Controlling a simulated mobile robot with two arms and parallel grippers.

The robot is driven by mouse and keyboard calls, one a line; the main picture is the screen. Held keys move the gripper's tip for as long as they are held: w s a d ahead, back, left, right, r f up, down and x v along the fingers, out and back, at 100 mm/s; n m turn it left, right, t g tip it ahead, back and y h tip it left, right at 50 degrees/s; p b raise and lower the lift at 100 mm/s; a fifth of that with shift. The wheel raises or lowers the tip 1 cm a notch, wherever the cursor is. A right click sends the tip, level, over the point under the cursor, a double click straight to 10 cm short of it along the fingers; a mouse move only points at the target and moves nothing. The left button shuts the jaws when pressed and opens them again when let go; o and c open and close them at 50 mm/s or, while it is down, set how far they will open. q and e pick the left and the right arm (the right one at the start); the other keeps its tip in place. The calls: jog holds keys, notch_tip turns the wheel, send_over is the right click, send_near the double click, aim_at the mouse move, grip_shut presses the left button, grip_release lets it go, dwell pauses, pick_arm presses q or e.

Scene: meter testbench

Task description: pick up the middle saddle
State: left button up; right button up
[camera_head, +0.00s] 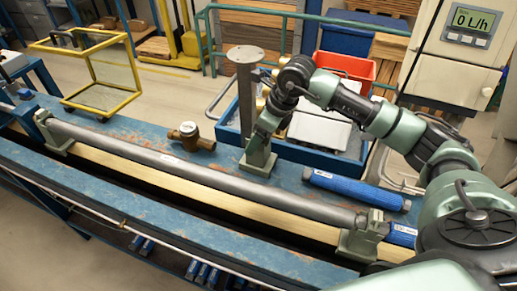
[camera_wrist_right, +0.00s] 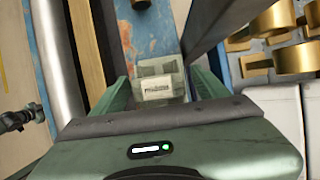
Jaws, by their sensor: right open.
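The middle saddle (camera_head: 258,167) is a small grey-green block on the blue bench, just behind the long grey pipe and apart from it. My right gripper (camera_head: 262,143) reaches down onto it from above. In the right wrist view the saddle (camera_wrist_right: 160,85), with a pale label, shows between the two green fingers of my right gripper (camera_wrist_right: 164,92), which is open. Contact between fingers and saddle cannot be made out. Another saddle (camera_head: 57,136) is under the pipe's left end, and one (camera_head: 360,243) is at its right end. My left gripper is out of view.
The grey pipe (camera_head: 190,170) runs along the bench in front of the saddle. A grey post (camera_head: 244,95) stands close behind it. A brass meter (camera_head: 190,137) is to the left, a blue cylinder (camera_head: 355,188) to the right, and a blue tray (camera_head: 228,133) behind.

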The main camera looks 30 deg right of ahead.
grip_shut()
jog(key=shift+w+r, duration=0.1)
jog(key=shift+r, duration=0.05)
jog(key=shift+r, duration=0.1)
